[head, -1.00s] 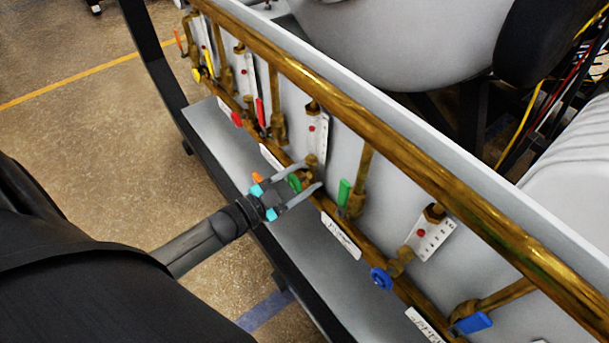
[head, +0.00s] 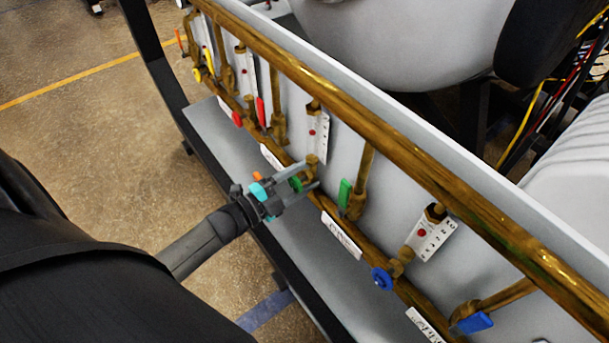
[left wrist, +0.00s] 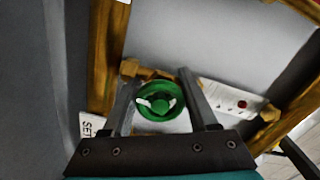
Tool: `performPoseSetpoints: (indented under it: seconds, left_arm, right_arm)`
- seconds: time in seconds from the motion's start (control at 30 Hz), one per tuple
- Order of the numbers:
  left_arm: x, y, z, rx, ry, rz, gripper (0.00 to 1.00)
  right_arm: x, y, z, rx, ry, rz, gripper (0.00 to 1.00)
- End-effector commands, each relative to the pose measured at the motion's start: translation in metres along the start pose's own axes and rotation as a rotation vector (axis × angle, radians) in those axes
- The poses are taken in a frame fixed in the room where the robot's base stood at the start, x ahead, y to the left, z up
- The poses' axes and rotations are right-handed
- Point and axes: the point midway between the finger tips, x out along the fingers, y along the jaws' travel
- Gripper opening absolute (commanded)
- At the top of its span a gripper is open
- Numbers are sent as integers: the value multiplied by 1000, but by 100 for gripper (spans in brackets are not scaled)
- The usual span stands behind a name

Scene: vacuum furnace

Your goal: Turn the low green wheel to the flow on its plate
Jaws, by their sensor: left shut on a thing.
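The low green wheel (head: 296,184) sits on the lower brass pipe, and it fills the middle of the left wrist view (left wrist: 158,101). My left gripper (head: 312,172) reaches it from the front left. Its two fingers (left wrist: 158,94) lie on either side of the wheel rim, shut on it. A white plate with a red dot (head: 318,130) is on the panel above the wheel; it also shows right of the wheel in the left wrist view (left wrist: 232,105). Its markings are too small to read. My right gripper is not in view.
A green lever (head: 344,193) stands close to the right of the wheel. A blue wheel (head: 381,278) and a blue lever (head: 473,323) are farther right. Red levers and a yellow wheel are to the left. A long brass pipe (head: 390,140) runs above. A grey ledge (head: 225,135) lies below.

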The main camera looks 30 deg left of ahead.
Motion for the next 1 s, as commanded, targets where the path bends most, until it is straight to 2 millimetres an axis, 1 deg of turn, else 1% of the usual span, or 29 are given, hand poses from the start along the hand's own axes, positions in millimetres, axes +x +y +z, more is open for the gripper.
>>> performPoseSetpoints:
  seconds: [0.4,0.43,0.6,0.7,1.0]
  left_arm:
    - [0,0,0,6,1,0,4]
    - [0,0,0,6,1,0,61]
    - [0,0,0,5,0,0,80]
    - [0,0,0,5,0,0,89]
    - [0,-1,0,5,1,-2,89]
  right_arm:
    - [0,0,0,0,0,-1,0]
    - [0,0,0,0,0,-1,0]
    - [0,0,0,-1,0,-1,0]
    - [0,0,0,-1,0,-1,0]
    - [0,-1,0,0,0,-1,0]
